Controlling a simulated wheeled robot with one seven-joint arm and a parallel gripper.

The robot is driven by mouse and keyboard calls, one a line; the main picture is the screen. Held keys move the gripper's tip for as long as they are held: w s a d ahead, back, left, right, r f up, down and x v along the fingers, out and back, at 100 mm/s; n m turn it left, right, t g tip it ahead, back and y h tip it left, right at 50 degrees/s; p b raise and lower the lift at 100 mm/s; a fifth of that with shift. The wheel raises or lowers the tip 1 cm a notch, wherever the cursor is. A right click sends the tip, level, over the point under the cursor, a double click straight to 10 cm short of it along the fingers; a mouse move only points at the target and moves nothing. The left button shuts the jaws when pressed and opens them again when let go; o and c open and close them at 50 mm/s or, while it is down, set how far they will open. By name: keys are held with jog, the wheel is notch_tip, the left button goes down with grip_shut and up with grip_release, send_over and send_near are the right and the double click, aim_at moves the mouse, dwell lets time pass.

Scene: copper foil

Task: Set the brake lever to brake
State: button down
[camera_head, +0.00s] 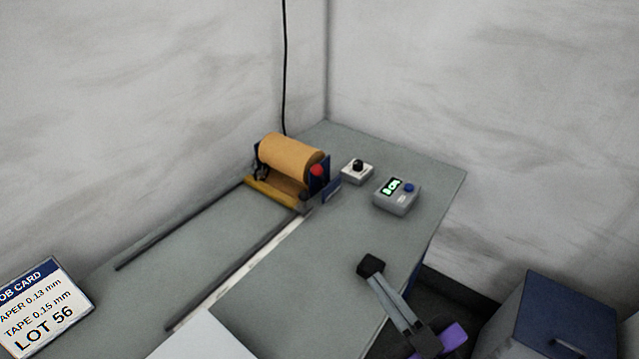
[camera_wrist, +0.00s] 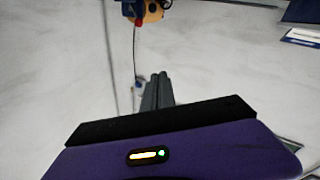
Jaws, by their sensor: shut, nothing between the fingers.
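A copper-coloured foil roll (camera_head: 290,157) sits in a dark blue stand at the back of the grey bench. A red knob (camera_head: 317,170) shows at the stand's right end, and I take it to be part of the brake lever; its setting is too small to read. My gripper (camera_head: 370,267) is over the bench's front right part, well apart from the roll. Its fingers are together and empty; in the wrist view my gripper (camera_wrist: 158,90) also shows shut. The roll (camera_wrist: 154,11) is at the top edge there, with the stand partly cut off.
A white box with a black knob (camera_head: 357,166) and a grey display box (camera_head: 397,196) with a blue button stand right of the roll. Dark rails (camera_head: 235,279) run along the bench. A job card (camera_head: 45,308) is at left. A blue-topped cabinet (camera_head: 560,310) stands lower right.

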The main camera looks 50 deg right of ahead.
jog(key=w+d+r+n+t, duration=0.2)
jog(key=w+d+n, duration=0.1)
jog(key=d+n, duration=0.4)
jog(key=w+d+r+n+t, duration=0.2)
jog(key=d+n, duration=0.4)
jog(key=d, duration=0.3)
jog(key=w+f+n+g+y, duration=0.1)
jog(key=f+n+y, duration=0.1)
jog(key=f+n, duration=0.1)
jog(key=w+f+n+g+y, duration=0.1)
jog(key=f+n+y, duration=0.1)
jog(key=f, duration=0.2)
jog(key=f+n+g+y, duration=0.1)
jog(key=f+n+y, duration=0.1)
jog(key=f+n, duration=0.1)
jog(key=shift+w+f+n+g, duration=0.3)
jog(key=shift+w, duration=0.1)
jog(key=shift+a+f+n, duration=0.15)
jog(key=shift+a+n, duration=0.15)
jog(key=shift+a, duration=0.1)
jog(key=shift+w, duration=0.1)
